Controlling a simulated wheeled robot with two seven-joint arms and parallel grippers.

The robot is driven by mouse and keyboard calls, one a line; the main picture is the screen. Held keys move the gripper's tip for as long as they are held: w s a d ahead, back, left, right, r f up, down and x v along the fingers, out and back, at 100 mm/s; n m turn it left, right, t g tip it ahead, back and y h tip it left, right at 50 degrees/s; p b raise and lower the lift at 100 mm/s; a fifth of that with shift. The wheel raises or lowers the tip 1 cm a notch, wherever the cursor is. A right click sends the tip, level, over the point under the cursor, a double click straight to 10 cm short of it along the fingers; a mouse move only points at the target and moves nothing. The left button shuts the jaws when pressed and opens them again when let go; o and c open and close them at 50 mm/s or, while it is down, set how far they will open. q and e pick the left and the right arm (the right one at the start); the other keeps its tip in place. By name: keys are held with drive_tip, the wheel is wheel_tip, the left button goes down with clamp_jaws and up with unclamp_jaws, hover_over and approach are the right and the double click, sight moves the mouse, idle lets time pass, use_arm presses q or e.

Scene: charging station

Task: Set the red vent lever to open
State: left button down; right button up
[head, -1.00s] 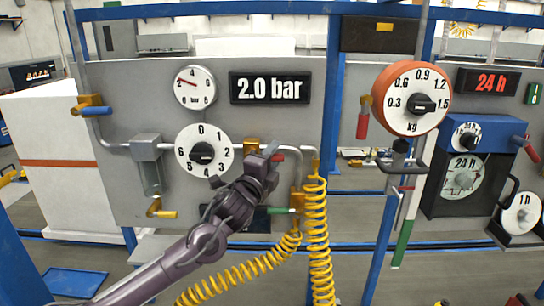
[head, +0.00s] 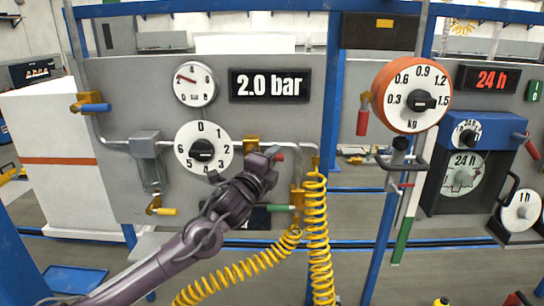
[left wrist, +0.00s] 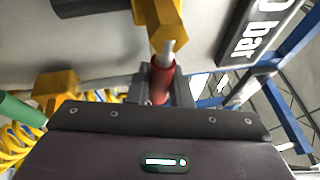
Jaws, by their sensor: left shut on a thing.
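The red vent lever (head: 280,155) is on the panel below the 2.0 bar display, and only its red tip shows past my left gripper (head: 271,154). In the left wrist view, the red grip of the lever (left wrist: 161,82) sits between the fingers of my left gripper (left wrist: 160,92), which is shut on it. The lever's metal rod runs into a yellow valve body (left wrist: 168,25), also seen in the head view (head: 251,144). The lever looks roughly sideways in the head view, but my gripper hides most of it. My right gripper is not in view.
The pressure display (head: 269,86) reads 2.0 bar. A round white dial (head: 203,169) is just left of my gripper. A green-handled valve (head: 281,208) and coiled yellow hoses (head: 317,240) are close below. Another red handle (head: 362,122) hangs to the right.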

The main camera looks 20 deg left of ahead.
use_arm(q)
drive_tip(key=m, duration=0.1)
drive_tip(key=f+m+g, duration=0.1)
drive_tip(key=f+m, duration=0.1)
drive_tip(key=m, duration=0.1)
drive_tip(key=shift+s+a+g+b, duration=0.1)
drive_tip(key=shift+a+g+b, duration=0.2)
drive_tip(key=shift+s+a+f+m+g+y+b, duration=0.1)
drive_tip(key=shift+s+a+f+m+g+y, duration=0.15)
drive_tip(key=shift+a+f+m+g+y, duration=0.9)
drive_tip(key=shift+s+a+r+m+g+y+b, duration=0.1)
drive_tip(key=shift+s+a+m+g+y+b, duration=0.2)
drive_tip(key=shift+m, duration=1.75)
drive_tip(key=shift+s+a+f+m+g+y+p, duration=0.15)
drive_tip(key=shift+a+f+m+g+y, duration=0.55)
drive_tip(key=shift+m, duration=0.9)
drive_tip(key=shift+a+r, duration=0.2)
drive_tip(key=shift+a, duration=0.05)
drive_tip(key=c, duration=1.3)
unclamp_jaws()
